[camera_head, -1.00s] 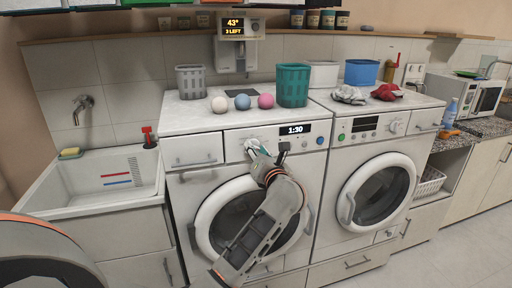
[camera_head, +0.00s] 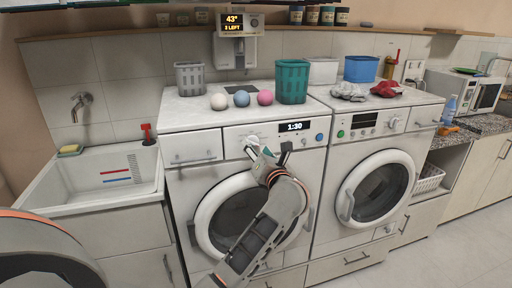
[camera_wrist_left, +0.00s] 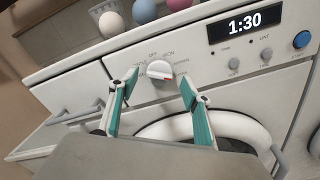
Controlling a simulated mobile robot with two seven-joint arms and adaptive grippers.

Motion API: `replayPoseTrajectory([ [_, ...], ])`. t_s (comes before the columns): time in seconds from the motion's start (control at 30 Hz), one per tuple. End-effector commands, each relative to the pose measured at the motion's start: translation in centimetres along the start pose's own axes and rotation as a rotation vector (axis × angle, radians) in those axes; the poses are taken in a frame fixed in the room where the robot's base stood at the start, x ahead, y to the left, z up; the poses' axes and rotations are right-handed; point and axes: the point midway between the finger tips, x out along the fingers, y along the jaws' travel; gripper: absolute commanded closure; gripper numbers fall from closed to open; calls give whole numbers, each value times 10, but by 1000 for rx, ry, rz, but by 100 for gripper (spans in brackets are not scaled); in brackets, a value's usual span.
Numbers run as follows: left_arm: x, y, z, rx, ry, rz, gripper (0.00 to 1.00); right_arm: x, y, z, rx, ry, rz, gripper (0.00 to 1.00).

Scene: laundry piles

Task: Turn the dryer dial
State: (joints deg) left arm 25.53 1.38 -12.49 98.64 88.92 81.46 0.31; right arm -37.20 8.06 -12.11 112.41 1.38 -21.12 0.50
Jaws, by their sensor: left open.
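The white dryer dial (camera_wrist_left: 160,70) has a red mark on its lower right edge and printed labels around it. It also shows in the head view (camera_head: 252,141) on the front panel of the left machine (camera_head: 190,150). My left gripper (camera_wrist_left: 158,90) is open, with its two teal-lined fingers apart, one to each side of and below the dial in the wrist view. Nothing is between the fingers, and I cannot tell whether they touch the panel. In the head view the left gripper (camera_head: 265,158) is in front of the panel, just below the dial. My right gripper is not in view.
A drawer handle (camera_wrist_left: 75,115) and the round door (camera_head: 212,215) lie close to my left arm. A second machine (camera_head: 340,190) stands to the right.

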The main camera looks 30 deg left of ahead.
Motion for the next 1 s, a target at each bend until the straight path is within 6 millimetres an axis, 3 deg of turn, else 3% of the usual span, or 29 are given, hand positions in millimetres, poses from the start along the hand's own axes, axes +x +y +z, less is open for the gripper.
replayPoseTrajectory([
  [0.3, -66, -2, -1, -1, 2, -5, 52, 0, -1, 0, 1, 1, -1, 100],
  [0.5, -92, -1, -1, 1, 1, -2, 52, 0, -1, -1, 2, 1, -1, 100],
  [1.0, -101, 0, 0, 1, 0, -1, 52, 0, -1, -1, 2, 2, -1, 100],
])
